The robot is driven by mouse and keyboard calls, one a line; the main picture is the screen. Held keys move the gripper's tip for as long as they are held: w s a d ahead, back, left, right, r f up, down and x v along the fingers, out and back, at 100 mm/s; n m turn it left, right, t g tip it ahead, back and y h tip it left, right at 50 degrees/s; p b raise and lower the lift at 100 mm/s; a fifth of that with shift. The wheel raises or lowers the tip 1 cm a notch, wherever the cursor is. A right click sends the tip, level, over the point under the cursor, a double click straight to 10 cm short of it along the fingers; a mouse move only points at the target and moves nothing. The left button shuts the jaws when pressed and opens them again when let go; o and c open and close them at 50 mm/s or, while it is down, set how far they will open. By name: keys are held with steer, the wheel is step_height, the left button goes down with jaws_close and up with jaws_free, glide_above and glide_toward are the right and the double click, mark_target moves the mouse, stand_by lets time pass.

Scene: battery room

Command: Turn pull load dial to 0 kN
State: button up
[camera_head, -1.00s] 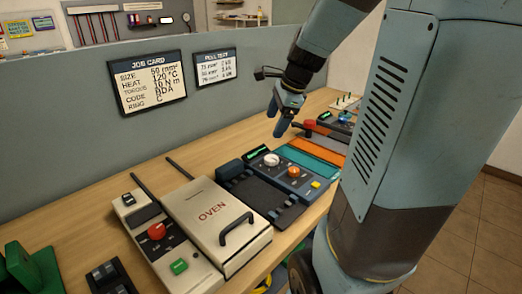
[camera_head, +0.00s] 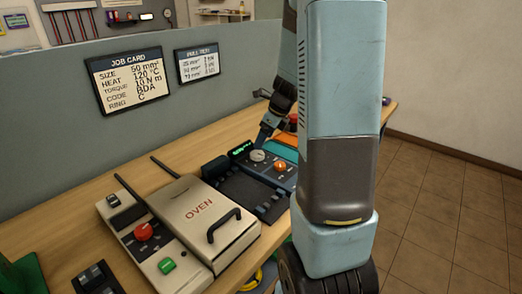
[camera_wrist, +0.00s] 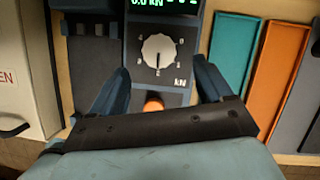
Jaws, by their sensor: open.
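The pull load dial is a round white knob (camera_wrist: 158,50) on a dark panel, with a ring of numbers and a kN mark. A lit green display (camera_wrist: 165,3) above it is cut by the frame edge and seems to read 0.0 kN. The dial's exact setting is too small to read surely. In the head view the white knob (camera_head: 257,156) sits near the back of the tester. My gripper (camera_wrist: 160,82) is open and empty, its two fingers apart on either side below the knob, not touching it. In the head view my gripper (camera_head: 264,136) is just above and behind the knob.
An orange knob (camera_wrist: 153,104) sits close below the dial, between my fingers. The oven (camera_head: 200,215) stands left of the tester. Teal (camera_wrist: 233,50) and orange (camera_wrist: 275,75) trays lie to the right. A pull test card (camera_head: 197,64) hangs on the partition.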

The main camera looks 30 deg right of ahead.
mark_target(258, 152)
steer(key=x, duration=0.7)
steer(key=shift+c, duration=0.4)
steer(key=shift+r, duration=0.1)
steer(key=c, duration=0.9)
steer(key=shift+d, duration=0.3)
steer(key=shift+a, duration=0.15)
steer(key=shift+c, duration=0.3)
steer(key=shift+n, duration=0.4)
